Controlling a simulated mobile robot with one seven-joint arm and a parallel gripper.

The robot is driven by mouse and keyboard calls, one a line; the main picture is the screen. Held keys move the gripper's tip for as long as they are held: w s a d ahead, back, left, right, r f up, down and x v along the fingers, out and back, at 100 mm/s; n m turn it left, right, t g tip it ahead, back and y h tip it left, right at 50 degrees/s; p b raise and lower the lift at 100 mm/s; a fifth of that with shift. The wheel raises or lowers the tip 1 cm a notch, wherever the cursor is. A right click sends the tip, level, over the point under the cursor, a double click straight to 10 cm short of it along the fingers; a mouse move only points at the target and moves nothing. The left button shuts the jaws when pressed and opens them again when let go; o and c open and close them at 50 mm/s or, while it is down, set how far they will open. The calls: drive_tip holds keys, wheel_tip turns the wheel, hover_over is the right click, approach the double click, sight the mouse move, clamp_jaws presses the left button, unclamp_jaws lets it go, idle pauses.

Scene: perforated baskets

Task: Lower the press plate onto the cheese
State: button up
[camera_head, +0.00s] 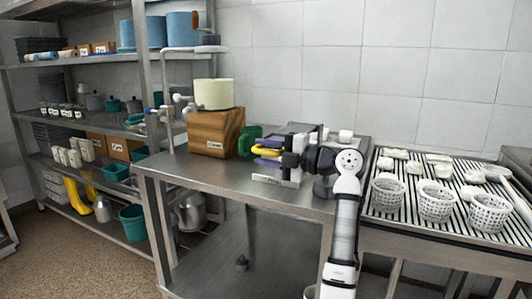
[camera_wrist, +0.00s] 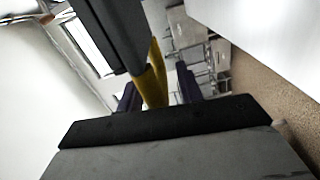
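A pale yellow-green round cheese (camera_head: 213,94) sits on a wooden block (camera_head: 212,134) at the back left of the steel table. A bent grey post with a flat grey top piece (camera_head: 208,49) reaches over the cheese, with a clear gap between them. That piece looks like the press plate, but it is small. My gripper (camera_head: 268,152) is right of the block, pointing left. Its dark purple fingers stand apart, also in the wrist view (camera_wrist: 158,91). A yellow curved piece (camera_wrist: 155,80) shows between them; I cannot tell whether they touch it. The wrist view shows no cheese.
A green container (camera_head: 249,139) stands between the block and my gripper. A white stand (camera_head: 288,178) is close by my gripper. White perforated baskets (camera_head: 437,202) and white pieces are on the slatted drain table at right. Loaded shelves (camera_head: 80,125) stand at left. The table's front left is clear.

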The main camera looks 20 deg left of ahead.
drive_tip(key=s+d, duration=0.2)
drive_tip(key=d, duration=1.1)
drive_tip(key=shift+s+d, duration=0.25)
drive_tip(key=shift+s, duration=0.1)
